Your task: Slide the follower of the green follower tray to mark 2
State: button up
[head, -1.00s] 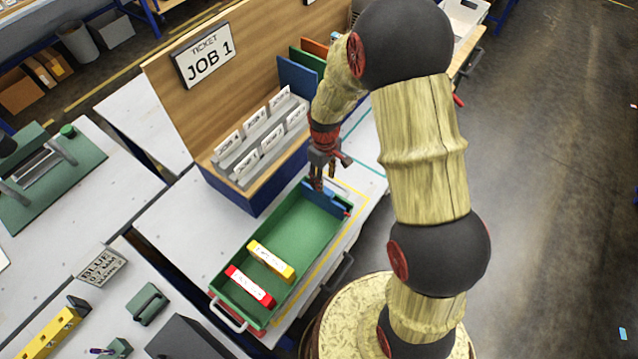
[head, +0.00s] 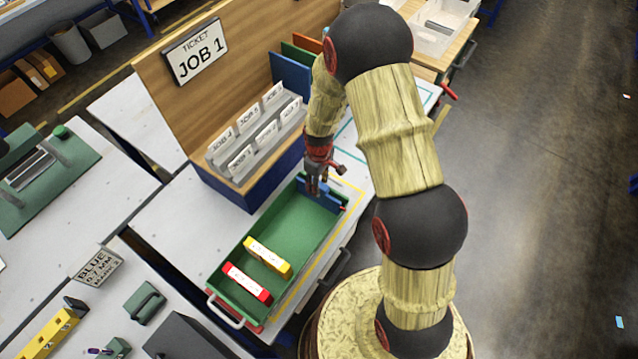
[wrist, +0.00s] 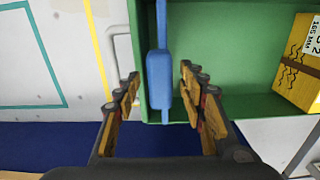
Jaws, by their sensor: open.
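The green follower tray (head: 308,230) lies lengthwise on the white bench. Its blue follower (head: 325,198) stands across the far end, with a small red tip at its right end. My gripper (head: 317,190) is at the follower. In the wrist view my open gripper (wrist: 160,88) has one finger on each side of the blue follower (wrist: 160,78), with gaps visible on both sides. A yellow box (head: 267,257) and a red box (head: 247,283) lie at the tray's near end. I cannot make out the numbered marks.
A wooden ticket board marked JOB 1 (head: 195,52) and a card rack (head: 262,135) stand left of the tray's far end. Yellow tape (head: 330,246) runs along the tray's right side. The tray floor between the follower and yellow box is clear.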

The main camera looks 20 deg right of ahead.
jog(key=shift+c, duration=0.4)
grip_shut()
dwell(0.5)
